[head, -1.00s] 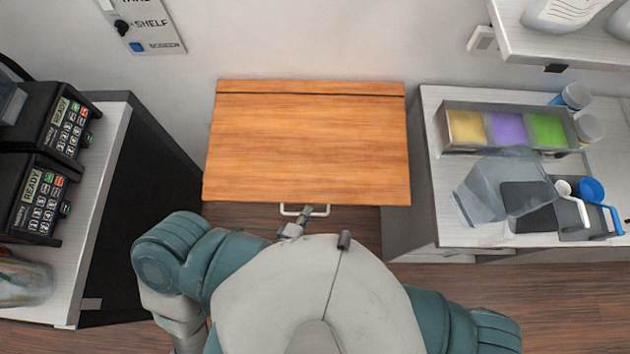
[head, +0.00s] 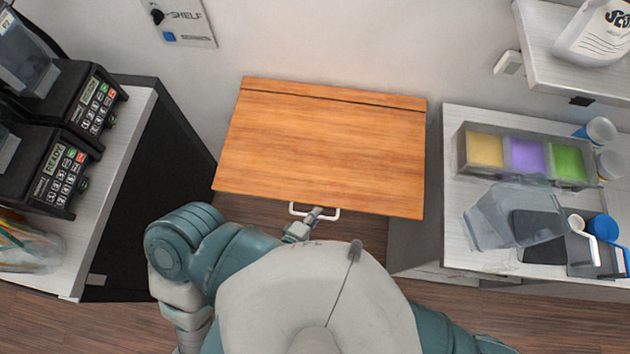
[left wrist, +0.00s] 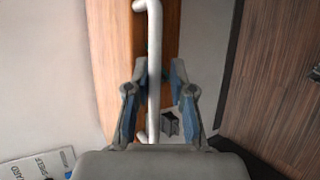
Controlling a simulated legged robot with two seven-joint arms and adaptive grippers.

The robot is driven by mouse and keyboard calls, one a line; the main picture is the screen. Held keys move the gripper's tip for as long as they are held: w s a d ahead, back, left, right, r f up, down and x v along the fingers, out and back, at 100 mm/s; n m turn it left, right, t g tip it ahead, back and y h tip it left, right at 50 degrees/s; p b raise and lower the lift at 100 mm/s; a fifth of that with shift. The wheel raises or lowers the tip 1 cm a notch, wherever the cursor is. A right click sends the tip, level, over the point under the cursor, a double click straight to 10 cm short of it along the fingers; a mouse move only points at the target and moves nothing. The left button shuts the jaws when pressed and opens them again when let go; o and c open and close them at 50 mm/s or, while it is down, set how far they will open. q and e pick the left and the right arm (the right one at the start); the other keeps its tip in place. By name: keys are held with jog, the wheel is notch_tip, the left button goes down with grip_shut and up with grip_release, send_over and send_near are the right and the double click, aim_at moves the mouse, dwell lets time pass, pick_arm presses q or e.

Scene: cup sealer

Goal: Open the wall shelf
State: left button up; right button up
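The wall shelf is an orange-brown wooden board (head: 322,145) against the back wall, with a dark seam along its wall side. It looks folded out flat. A white bar handle (head: 330,213) sits at its near edge. My left gripper (head: 312,217) is at this handle. In the left wrist view the handle (left wrist: 154,45) runs between the two fingers of the left gripper (left wrist: 159,75). The fingers stand apart, with a visible gap on the right side of the bar; contact on the left side is unclear. My right gripper is out of view.
A counter with two keypad machines (head: 85,110) stands at left. At right, a counter (head: 455,235) holds a bin of coloured powders (head: 525,155), a clear pitcher (head: 500,215) and cups. A white shelf (head: 570,70) hangs above it. A wall panel reads SHELF (head: 186,18).

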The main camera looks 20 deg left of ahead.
pick_arm(q)
jog(key=v, duration=0.7)
jog(key=shift+s, duration=0.3)
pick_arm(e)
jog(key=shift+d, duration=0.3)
pick_arm(q)
jog(key=shift+s, duration=0.1)
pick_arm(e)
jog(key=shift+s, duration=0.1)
